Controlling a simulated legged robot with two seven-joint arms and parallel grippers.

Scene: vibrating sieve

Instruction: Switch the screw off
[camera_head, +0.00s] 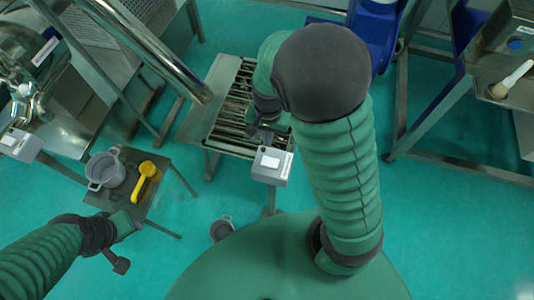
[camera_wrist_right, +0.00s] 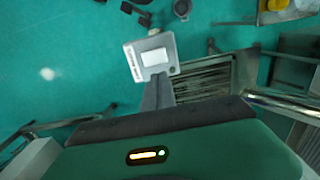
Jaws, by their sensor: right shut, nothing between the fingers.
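A grey control box (camera_head: 272,166) with a white panel stands on a post in front of the slatted metal table. It also shows in the right wrist view (camera_wrist_right: 152,57), with a label too small to read. A second grey control box (camera_head: 20,145) stands at the far left. I cannot tell from the labels which box belongs to the screw. My right gripper (camera_head: 261,131) is just behind and above the nearer box. Its fingers (camera_wrist_right: 158,92) are shut and empty, pointing toward that box, apparently apart from it. My left gripper (camera_head: 121,262) is low at the left, its fingers unclear.
A slatted metal table (camera_head: 232,108) stands behind the nearer box. A small table at the left holds a grey pot (camera_head: 105,171) and a yellow scoop (camera_head: 146,179). A long steel tube (camera_head: 150,45) slants across the upper left. A metal frame (camera_head: 440,115) stands at the right.

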